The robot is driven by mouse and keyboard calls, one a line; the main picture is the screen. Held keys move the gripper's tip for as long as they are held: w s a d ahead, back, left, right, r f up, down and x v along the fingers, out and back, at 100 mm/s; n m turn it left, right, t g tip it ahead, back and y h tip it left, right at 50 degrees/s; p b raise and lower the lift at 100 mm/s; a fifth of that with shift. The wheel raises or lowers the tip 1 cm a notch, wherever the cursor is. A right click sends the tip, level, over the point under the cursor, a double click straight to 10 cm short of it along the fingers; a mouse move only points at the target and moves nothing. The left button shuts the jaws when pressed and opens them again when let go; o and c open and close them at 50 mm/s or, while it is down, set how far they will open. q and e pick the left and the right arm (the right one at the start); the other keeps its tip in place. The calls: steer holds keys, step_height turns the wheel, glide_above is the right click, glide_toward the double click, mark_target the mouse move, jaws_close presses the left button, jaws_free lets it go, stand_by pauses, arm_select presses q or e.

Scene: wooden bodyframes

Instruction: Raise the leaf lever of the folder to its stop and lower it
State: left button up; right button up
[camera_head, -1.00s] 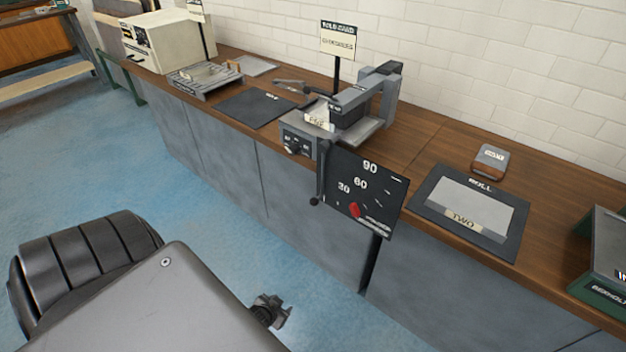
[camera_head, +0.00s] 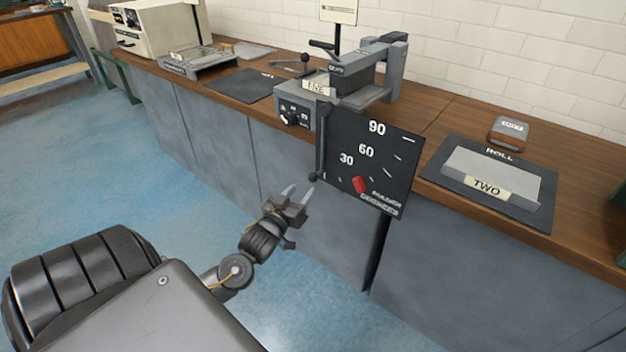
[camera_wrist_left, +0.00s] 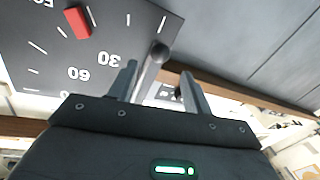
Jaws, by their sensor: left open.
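The folder (camera_head: 355,94) is a grey machine on the wooden bench. A black dial plate (camera_head: 400,165) marked 30, 60 and 90 hangs at its front, with a red pointer (camera_head: 360,185) below the 30. The leaf lever (camera_head: 318,150), a dark rod with a ball knob at its lower end, hangs down along the plate's left edge. My left gripper (camera_head: 300,191) is open and empty, just below and left of the knob. In the left wrist view the knob (camera_wrist_left: 160,52) lines up with the gap between the open fingers (camera_wrist_left: 158,72); contact cannot be told. My right gripper is out of view.
A dark mat (camera_head: 440,176) with a grey sheet labelled TWO (camera_head: 530,184) lies right of the folder, a small block (camera_head: 508,131) behind it. Another dark mat (camera_head: 240,90) lies left. Grey cabinet fronts (camera_head: 215,145) stand below the bench; the blue floor (camera_head: 80,160) is clear.

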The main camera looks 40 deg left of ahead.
mark_target(310, 181)
arm_select(q)
steer(key=x, duration=0.7)
steer(key=shift+f+b, duration=0.1)
steer(key=shift+b, duration=0.2)
steer(key=shift+w+a, duration=0.15)
steer(key=shift+w, duration=0.35)
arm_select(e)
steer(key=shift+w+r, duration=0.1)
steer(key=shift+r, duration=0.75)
arm_select(q)
jaws_close()
